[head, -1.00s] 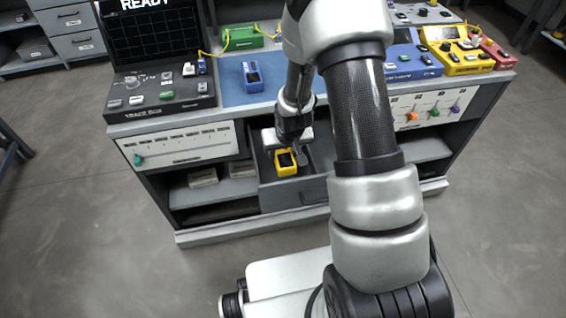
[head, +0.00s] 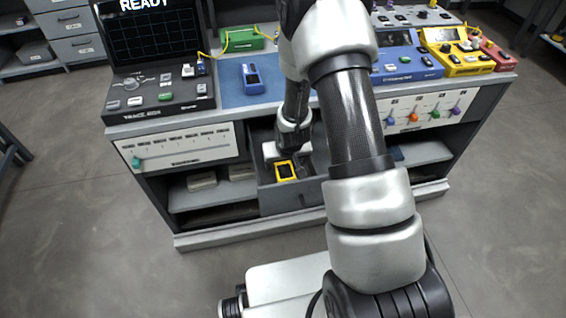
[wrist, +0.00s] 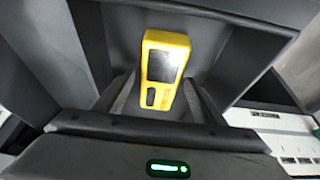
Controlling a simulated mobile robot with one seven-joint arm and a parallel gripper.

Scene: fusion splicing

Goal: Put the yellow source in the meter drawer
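The yellow source (head: 285,171), a small yellow block with a dark screen, is inside the open meter drawer (head: 290,198) below the bench top. In the wrist view the source (wrist: 176,44) stands out against the grey drawer interior, its screen and dark button facing the camera. My gripper (wrist: 159,84) reaches down into the drawer with its fingers spread to either side of the source's lower end. A gap shows between the left finger and the source. Whether the source touches the drawer floor is hard to see.
A blue handheld device (head: 253,78) lies on the blue mat, with a green box (head: 243,40) behind it. A black trace unit (head: 160,90) stands at left, a yellow splicer (head: 458,50) at right. Drawer walls stand close around my gripper.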

